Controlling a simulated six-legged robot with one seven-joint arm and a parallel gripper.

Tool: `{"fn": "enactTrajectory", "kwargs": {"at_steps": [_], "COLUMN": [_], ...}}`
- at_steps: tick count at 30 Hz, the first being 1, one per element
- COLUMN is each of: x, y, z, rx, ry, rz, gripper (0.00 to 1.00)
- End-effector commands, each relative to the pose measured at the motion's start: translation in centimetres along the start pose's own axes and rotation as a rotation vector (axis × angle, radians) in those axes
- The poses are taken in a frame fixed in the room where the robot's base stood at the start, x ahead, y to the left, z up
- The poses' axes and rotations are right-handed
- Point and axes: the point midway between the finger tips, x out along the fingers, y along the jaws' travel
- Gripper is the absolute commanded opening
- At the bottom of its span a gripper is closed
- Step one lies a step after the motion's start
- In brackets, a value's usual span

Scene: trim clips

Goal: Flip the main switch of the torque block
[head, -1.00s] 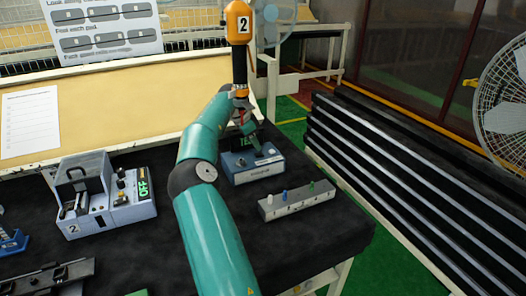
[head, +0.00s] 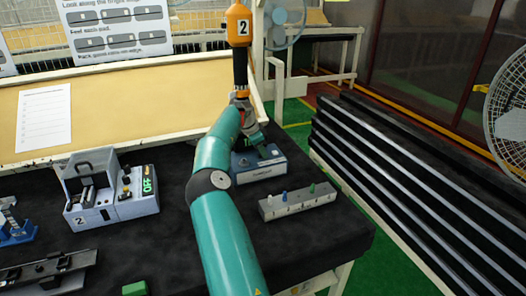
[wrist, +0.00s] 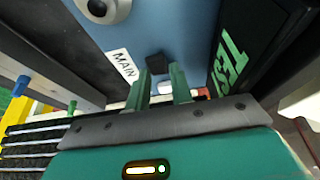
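The blue-grey block (head: 262,170), which I take as the torque block, stands at the table's back right in the head view; its front label is too small to read. In the wrist view its blue face (wrist: 190,25) carries a white MAIN label (wrist: 122,66) and a small black switch (wrist: 156,63). A dark display (wrist: 236,58) with green letters starting "TES" stands beside it. My gripper (wrist: 161,75) has two green fingers, apart with nothing gripped. Their tips are close to the black switch; I cannot tell whether they touch. In the head view my gripper (head: 258,143) is over the block.
An orange tool (head: 238,25) marked 2 hangs above my wrist. A grey strip (head: 298,203) with coloured pegs lies in front of the block. A device (head: 110,192) marked 2, showing OFF, stands left. Black stacked rails (head: 400,165) are right of the table.

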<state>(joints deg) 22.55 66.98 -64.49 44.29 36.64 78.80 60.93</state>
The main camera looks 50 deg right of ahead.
Motion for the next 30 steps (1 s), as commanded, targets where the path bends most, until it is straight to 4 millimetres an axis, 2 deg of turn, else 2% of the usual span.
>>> {"fn": "enactTrajectory", "kwargs": {"at_steps": [1, 3, 10, 21, 30], "x": [-0.02, -0.02, -0.03, -0.12, -0.18], "y": [0.03, 0.06, 0.12, 0.2, 0.2], "z": [-0.07, -0.1, -0.01, 0.64, 0.55], "rx": [0.001, 0.001, 0.001, -0.001, 0.002], "ry": [0.0, 0.001, 0.037, 0.303, 0.334], "rz": [0.0, 0.0, 0.0, 0.0, -0.001], "gripper": [0.12, 0.0, 0.0, 0.0, 0.0]}}
